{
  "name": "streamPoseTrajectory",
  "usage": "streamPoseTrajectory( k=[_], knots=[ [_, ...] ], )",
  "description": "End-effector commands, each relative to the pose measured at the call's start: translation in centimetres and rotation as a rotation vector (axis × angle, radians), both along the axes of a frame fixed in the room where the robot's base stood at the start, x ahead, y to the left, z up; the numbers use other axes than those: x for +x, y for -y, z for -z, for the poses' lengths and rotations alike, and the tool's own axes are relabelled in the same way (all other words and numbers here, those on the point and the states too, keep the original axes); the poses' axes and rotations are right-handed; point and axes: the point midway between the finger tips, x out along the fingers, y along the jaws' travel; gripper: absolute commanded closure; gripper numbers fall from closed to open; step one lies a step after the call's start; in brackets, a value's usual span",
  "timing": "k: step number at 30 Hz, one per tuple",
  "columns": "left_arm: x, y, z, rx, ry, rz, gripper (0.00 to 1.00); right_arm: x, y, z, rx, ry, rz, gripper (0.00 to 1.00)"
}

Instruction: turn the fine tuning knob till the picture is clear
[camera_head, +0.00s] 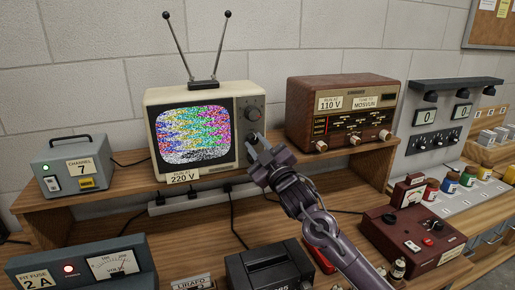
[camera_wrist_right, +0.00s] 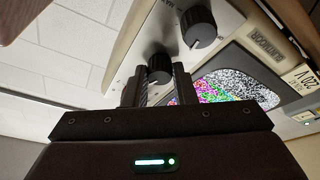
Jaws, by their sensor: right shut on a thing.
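A cream television (camera_head: 194,92) with two antenna rods stands on the wooden shelf. Its screen (camera_head: 194,134) shows coloured zigzag bands broken up by heavy speckled noise; part of it also shows in the right wrist view (camera_wrist_right: 222,88). My left gripper is out of view.
A brown radio (camera_head: 343,109) stands close to the right of the television. A grey channel box (camera_head: 76,167) stands to the left. A power strip (camera_head: 190,198) with cables runs under the shelf, and a red device (camera_head: 415,238) is at the lower right.

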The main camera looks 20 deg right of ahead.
Motion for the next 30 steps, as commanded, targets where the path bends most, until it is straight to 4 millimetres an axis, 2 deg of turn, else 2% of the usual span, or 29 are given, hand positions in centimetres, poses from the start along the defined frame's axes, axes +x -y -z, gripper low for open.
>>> streamPoseTrajectory(
  k=[4,5,10,20,30],
  knots=[
    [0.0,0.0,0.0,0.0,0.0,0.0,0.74,0.0,-0.1,0.2,-0.003,-0.003,-0.001,0.98],
    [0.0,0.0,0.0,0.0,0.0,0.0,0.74,0.0,-0.1,0.2,-0.003,-0.003,-0.001,0.74],
    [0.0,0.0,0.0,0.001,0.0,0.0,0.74,0.0,-0.1,0.1,-0.004,-0.002,-0.002,0.54],
    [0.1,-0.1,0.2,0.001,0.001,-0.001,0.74,-0.4,0.1,0.3,-0.005,-0.001,-0.001,0.54],
    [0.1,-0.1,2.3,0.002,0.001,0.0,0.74,-5.4,1.1,2.1,-0.006,-0.003,0.0,0.54]
  ],
)
